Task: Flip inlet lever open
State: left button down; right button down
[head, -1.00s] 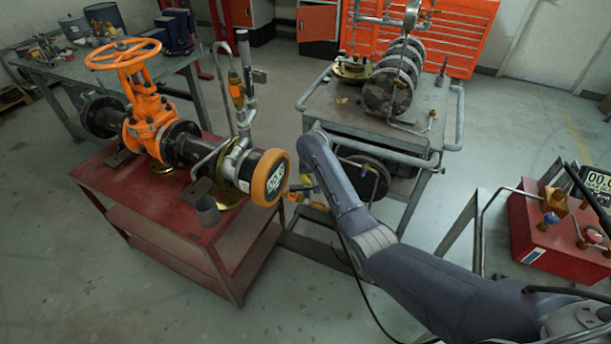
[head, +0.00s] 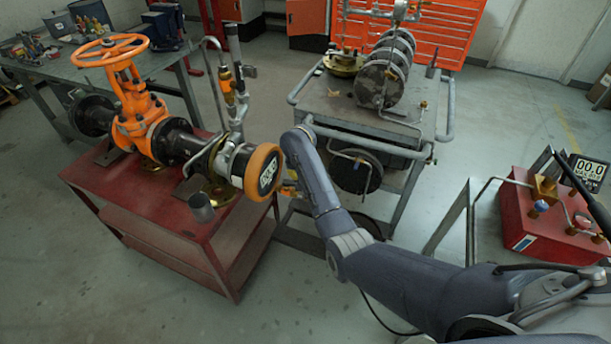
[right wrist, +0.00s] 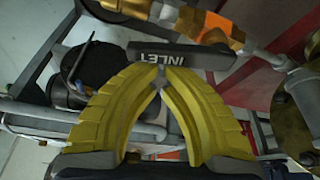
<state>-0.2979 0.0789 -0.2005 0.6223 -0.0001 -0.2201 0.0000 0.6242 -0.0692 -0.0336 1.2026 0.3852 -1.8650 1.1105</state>
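The inlet lever (right wrist: 210,63) is a dark grey bar marked INLET, lying across the upper middle of the right wrist view. It adjoins a brass and silver valve fitting (right wrist: 207,27) above it. My right gripper (right wrist: 163,88) has two curved yellow fingers whose tips meet just below the lever, near its label. The fingers look shut with nothing between them; I cannot tell whether the tips touch the lever. In the head view the lever and most of my right gripper are hidden behind my arm and the pipe's orange-rimmed end (head: 262,172). My left gripper is not in view.
The orange gate valve (head: 133,115) and its pipe stand on a red table (head: 160,220). A grey cart (head: 400,135) with stacked discs stands behind my right arm. A red pump box (head: 530,215) with a gauge display is at the right. Open floor lies in front.

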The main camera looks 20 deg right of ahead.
jog(key=shift+w, duration=0.1)
dwell(0.3)
notch_tip(320, 180, up, 9)
jog(key=shift+w+r, duration=0.2)
jog(key=shift+w, duration=0.05)
dwell(0.9)
jog(key=shift+d, duration=0.1)
dwell(0.4)
